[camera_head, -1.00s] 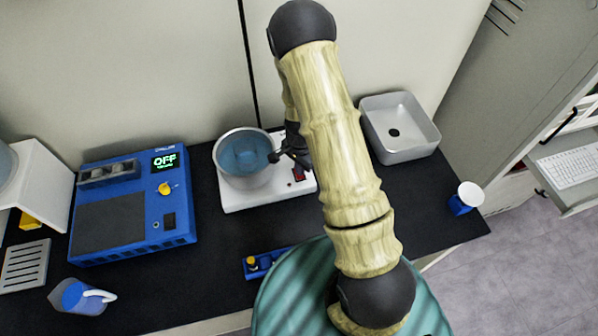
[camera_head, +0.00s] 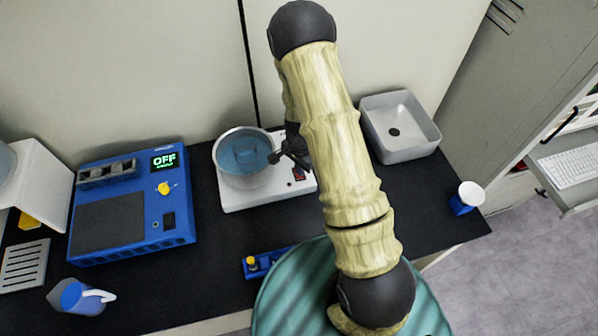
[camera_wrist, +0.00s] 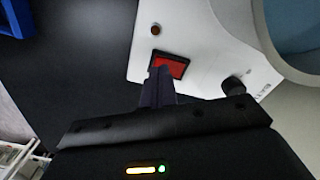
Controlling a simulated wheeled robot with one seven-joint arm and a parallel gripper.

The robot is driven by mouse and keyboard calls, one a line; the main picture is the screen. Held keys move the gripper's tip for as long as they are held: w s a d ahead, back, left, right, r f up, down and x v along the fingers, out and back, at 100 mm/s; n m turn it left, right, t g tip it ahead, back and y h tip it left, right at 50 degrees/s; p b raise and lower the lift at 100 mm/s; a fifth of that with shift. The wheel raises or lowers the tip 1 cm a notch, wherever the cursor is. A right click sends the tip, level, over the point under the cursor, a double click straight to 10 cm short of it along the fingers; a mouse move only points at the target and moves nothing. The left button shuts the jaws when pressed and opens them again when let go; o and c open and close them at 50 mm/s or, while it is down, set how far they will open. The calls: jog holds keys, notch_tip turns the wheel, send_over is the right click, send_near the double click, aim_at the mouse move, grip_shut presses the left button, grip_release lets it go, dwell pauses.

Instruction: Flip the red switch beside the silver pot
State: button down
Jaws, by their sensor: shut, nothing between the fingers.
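The silver pot (camera_head: 243,160) holds blue liquid with a blue object in it. It stands on a white base unit (camera_head: 258,197). The red switch (camera_head: 299,174) is on the front of that base, to the right of the pot. In the wrist view the red switch (camera_wrist: 170,64) sits in a dark frame, and part of the pot's rim (camera_wrist: 297,62) shows at upper right. My gripper (camera_wrist: 161,72) is shut and empty, its fingertips at the switch's lower left edge. I cannot tell whether they touch it. In the head view my arm partly hides the gripper.
A small indicator (camera_wrist: 155,30) and a black knob (camera_wrist: 233,84) are on the base near the switch. A blue chiller (camera_head: 133,206) reading OFF stands left. A grey sink (camera_head: 400,127) and a blue-white cup (camera_head: 467,197) are right. Dark counter lies between.

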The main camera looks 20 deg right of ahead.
jog(key=shift+f+b, duration=0.45)
jog(key=shift+f, duration=0.2)
dwell(0.3)
jog(key=shift+r, duration=0.1)
jog(key=shift+r+p, duration=2.85)
jog(key=shift+r, duration=0.55)
jog(key=s+r+n+t, duration=0.1)
jog(key=s+r+n, duration=0.5)
jog(key=r, duration=0.5)
jog(key=s+r+n+t, duration=0.1)
jog(key=s+r+n, duration=0.5)
jog(key=r, duration=0.5)
jog(key=shift+s+r+t, duration=0.3)
jog(key=shift+s+r, duration=0.1)
jog(key=shift+s, duration=0.25)
